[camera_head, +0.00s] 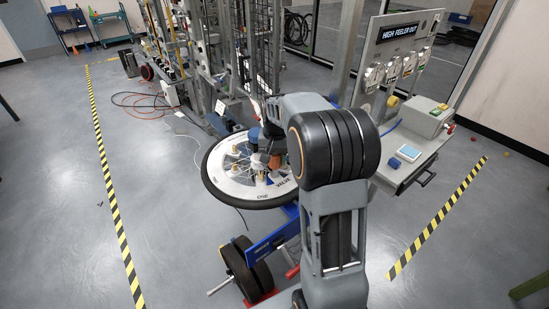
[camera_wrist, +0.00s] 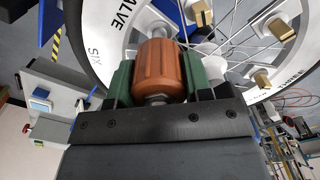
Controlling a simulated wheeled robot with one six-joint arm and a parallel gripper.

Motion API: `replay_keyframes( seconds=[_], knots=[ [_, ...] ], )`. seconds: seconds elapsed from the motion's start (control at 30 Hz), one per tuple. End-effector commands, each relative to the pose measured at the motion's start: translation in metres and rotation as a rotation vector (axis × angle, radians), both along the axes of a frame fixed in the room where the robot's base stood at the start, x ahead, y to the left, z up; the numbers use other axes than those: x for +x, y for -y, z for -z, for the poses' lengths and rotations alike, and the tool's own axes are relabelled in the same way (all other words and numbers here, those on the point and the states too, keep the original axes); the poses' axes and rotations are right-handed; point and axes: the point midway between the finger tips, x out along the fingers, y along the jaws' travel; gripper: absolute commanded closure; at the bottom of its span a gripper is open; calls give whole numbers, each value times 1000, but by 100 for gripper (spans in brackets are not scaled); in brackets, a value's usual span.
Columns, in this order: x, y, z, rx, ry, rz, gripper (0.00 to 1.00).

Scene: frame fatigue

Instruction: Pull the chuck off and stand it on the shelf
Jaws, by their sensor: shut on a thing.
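The chuck (camera_wrist: 158,68) is an orange-brown ribbed cylinder with metal ends in the wrist view. My gripper (camera_wrist: 160,78) has green fingers shut on it from both sides. The chuck is in front of the white wheel rim (camera_wrist: 100,40), near the word VALVE; whether it still sits on a valve stem I cannot tell. In the head view the wheel (camera_head: 250,197) lies flat on a blue stand, and my gripper (camera_head: 272,152) is over its right part, partly hidden by my arm. A grey work surface (camera_head: 412,163) stands at right; I cannot tell if it is the shelf.
A display panel (camera_head: 405,34) reading HIGH FEELER OUT rises behind the work surface, which carries a blue-screened device (camera_head: 408,152) and a box (camera_head: 425,117). Metal racks (camera_head: 235,50) stand behind the wheel. Orange cables (camera_head: 140,103) lie on the floor at left. Open floor lies left.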

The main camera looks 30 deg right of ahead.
Motion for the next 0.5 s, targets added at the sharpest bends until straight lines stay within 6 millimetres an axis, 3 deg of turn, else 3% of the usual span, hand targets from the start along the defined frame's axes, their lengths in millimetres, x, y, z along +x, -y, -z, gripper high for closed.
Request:
replay_keyframes(
  seconds=[0.5],
  knots=[
    [0,0,-31,-1,1,0,83]
  ],
)
